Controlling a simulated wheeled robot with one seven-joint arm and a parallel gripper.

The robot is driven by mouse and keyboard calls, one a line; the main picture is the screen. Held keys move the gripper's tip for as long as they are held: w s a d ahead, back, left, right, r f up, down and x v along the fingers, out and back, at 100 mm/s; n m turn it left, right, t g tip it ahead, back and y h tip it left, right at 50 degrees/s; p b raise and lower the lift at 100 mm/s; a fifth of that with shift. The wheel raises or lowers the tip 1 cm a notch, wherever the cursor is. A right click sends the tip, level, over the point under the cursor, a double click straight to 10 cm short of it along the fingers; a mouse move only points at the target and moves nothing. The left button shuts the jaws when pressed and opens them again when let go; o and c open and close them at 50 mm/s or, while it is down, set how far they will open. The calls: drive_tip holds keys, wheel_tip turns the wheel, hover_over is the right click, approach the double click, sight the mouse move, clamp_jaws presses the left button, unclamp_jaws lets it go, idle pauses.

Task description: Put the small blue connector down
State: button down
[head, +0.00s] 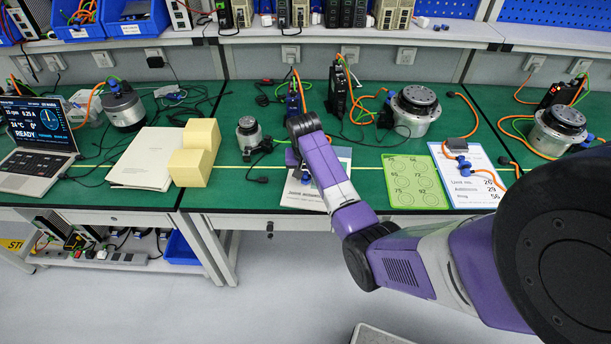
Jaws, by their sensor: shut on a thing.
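My purple arm reaches in from the right to the middle of the bench. My gripper (297,168) points down behind the wrist, over a white printed sheet (321,194), and is partly hidden by my arm. It is shut on a small blue connector (305,179), which shows just below it, close to the sheet. An orange cable runs near it. I cannot tell whether the connector touches the sheet.
A green sheet with circles (414,181) and a white numbered sheet (468,178) lie to the right. A small motor (249,134) and yellow foam blocks (193,160) stand to the left. Larger round actuators (415,108) and loose cables lie behind. A laptop (38,140) stands at far left.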

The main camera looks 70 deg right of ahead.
drive_tip(key=shift+f, duration=0.4)
drive_tip(key=shift+f, duration=0.1)
drive_tip(key=c, duration=1)
unclamp_jaws()
